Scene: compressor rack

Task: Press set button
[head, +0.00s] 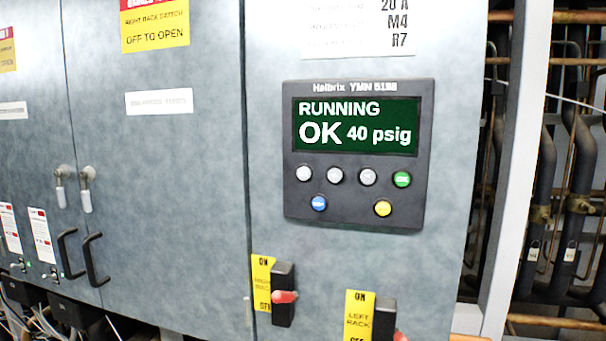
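A dark control panel (357,208) is mounted on the grey cabinet door, marked "Helbrix YMN 5198". Its green screen (356,126) reads "RUNNING OK 40 psig". Below the screen is a row of three pale grey buttons (304,174) and a green button (402,179). Under them are a blue button (319,203) and a yellow button (383,208). The lettering on the buttons is too small to read surely, so I cannot tell which one is the set button. My gripper is not in view.
Below the panel are two switches with red levers, the right rack switch (283,296) and the left rack switch (400,336), the latter cut off by the frame. Black door handles (93,262) stick out at left. Pipes (545,165) run behind a pale post (516,150) at right.

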